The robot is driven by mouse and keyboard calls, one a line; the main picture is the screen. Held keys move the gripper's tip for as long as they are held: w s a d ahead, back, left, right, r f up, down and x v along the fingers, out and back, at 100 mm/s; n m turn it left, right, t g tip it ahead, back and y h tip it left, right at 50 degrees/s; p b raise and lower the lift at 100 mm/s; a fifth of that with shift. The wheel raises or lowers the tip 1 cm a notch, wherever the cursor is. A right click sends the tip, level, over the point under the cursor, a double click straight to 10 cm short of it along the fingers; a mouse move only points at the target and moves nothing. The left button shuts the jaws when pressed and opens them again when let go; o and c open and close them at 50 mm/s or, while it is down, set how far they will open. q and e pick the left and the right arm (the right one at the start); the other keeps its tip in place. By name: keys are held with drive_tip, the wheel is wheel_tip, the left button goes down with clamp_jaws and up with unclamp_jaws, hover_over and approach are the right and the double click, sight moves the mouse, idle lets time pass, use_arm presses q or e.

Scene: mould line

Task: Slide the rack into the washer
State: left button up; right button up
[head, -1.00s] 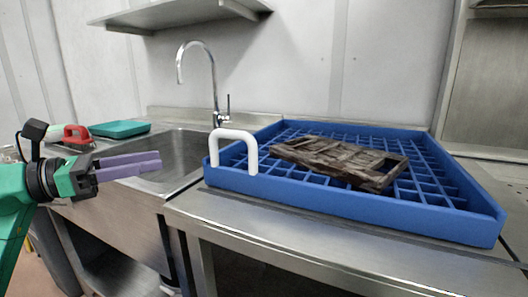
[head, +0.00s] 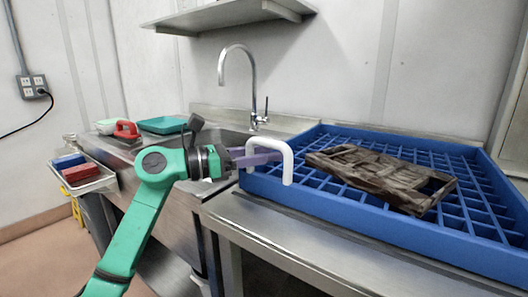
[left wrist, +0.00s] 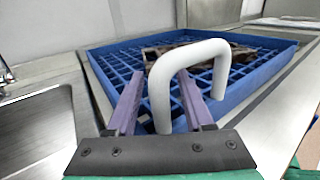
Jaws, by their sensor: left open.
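The blue rack (head: 370,225) is a shallow grid tray on the steel counter, and it also shows in the left wrist view (left wrist: 262,75). A brown, worn slatted mould (head: 382,175) lies in it. A white U-shaped handle (head: 288,160) stands at the rack's left end. My left gripper (head: 262,157) is open at the handle. In the left wrist view the purple fingers (left wrist: 160,98) are spread, with the handle's near post (left wrist: 160,98) between them; I cannot tell whether either finger touches it. My right gripper is not in view. No washer can be clearly made out.
A steel sink with a tall tap (head: 252,85) lies left of the rack. A teal tray (head: 162,125) and a red-handled item (head: 127,130) sit beyond it. A side tray (head: 85,178) holds blue and red blocks. A wall shelf (head: 230,16) hangs above.

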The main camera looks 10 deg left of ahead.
use_arm(q)
clamp_jaws()
idle(1.4)
